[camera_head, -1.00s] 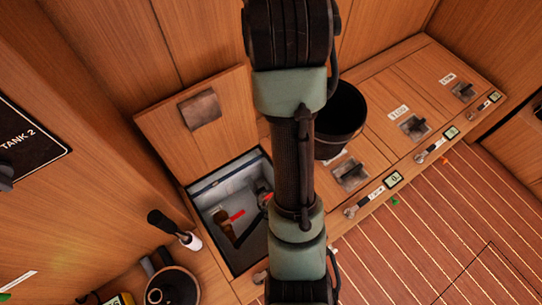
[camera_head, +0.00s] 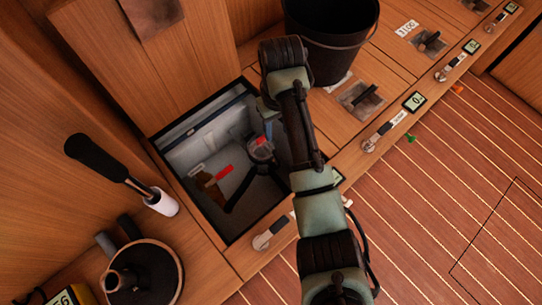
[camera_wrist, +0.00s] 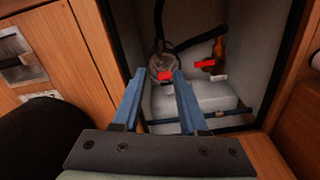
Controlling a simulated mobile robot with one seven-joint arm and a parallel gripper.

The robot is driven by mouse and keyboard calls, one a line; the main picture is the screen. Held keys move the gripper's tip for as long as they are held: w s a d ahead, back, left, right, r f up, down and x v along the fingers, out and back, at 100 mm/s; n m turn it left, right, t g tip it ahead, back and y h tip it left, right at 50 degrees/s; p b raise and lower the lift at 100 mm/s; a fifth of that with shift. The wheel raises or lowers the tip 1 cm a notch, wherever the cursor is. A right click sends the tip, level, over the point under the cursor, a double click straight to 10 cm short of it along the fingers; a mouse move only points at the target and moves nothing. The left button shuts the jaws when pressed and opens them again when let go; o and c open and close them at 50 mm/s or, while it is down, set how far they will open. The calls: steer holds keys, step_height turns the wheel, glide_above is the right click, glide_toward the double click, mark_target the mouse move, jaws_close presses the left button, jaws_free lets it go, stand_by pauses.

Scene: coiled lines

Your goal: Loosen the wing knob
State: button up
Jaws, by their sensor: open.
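A round grey fitting (camera_wrist: 163,65) with a red piece (camera_wrist: 166,76) on it sits inside an open locker. The red piece looks like the wing knob, but its shape is too small to tell. In the head view the fitting (camera_head: 261,151) is beside my arm. My gripper (camera_wrist: 159,80) is open, its two blue fingers pointing into the locker. In the wrist picture the red piece shows between the fingertips, with nothing held; I cannot tell the remaining distance. In the head view my arm hides most of the gripper.
A brown valve with a red handle (camera_head: 216,177) is left of the fitting; dark hoses run nearby. The locker (camera_head: 230,228) has a dark rim, and its wooden lid stands open. A black bucket (camera_head: 335,45) stands beside my arm. A black-handled tool (camera_head: 110,165) stands left.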

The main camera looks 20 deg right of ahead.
mark_target(277, 155)
step_height(277, 155, down, 13)
steer(key=b, duration=0.7)
steer(key=shift+s+b, duration=0.1)
steer(key=shift+b, duration=0.2)
jaws_close()
